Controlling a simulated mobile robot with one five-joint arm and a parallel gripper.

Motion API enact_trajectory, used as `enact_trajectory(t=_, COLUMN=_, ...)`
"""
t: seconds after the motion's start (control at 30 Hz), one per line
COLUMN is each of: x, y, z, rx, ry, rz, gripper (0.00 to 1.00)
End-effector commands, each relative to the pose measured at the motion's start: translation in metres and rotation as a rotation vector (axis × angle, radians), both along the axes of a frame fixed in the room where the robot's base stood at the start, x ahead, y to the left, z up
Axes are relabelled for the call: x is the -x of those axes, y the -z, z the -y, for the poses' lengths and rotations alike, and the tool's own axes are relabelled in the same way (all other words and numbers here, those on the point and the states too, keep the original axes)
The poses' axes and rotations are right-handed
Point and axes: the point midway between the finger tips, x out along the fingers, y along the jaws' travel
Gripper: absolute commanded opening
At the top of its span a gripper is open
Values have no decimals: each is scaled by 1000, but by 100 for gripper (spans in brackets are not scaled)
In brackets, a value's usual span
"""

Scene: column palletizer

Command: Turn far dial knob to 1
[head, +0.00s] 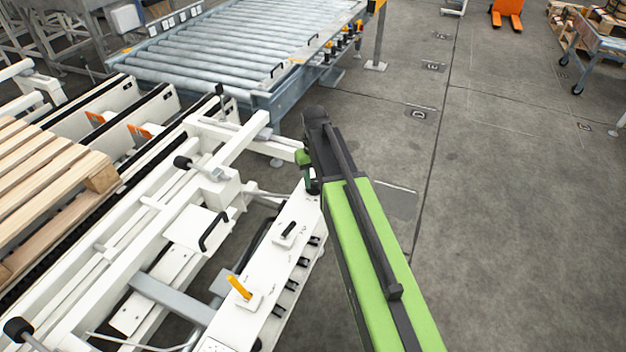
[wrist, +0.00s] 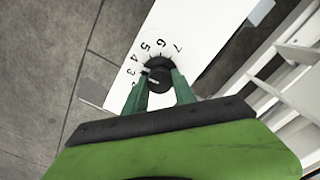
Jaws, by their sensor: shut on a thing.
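The far dial knob (wrist: 159,80) is a round black knob on a white panel (wrist: 195,30) in the wrist view. Numbers from about 3 to 7 show in an arc around it; the lower numbers are partly hidden by a finger. A small light mark on the knob faces left, toward the low numbers, but I cannot tell the exact setting. My gripper (wrist: 158,84) has its green fingers shut on both sides of the knob. In the head view my gripper (head: 309,180) is at the far end of the white panel (head: 262,268), and the knob is hidden there.
A yellow lever (head: 239,287) and a black handle (head: 288,232) stand on the same panel. White machine frames and a wooden pallet (head: 50,190) lie left. A roller conveyor (head: 220,50) is behind.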

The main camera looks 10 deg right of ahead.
Motion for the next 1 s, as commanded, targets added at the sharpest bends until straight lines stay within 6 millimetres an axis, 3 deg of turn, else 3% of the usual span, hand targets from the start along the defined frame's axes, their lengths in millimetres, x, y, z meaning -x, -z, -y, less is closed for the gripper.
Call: enact_trajectory(t=1.0, x=-2, y=0, z=0, rx=2, ry=-962, rz=7, gripper=0)
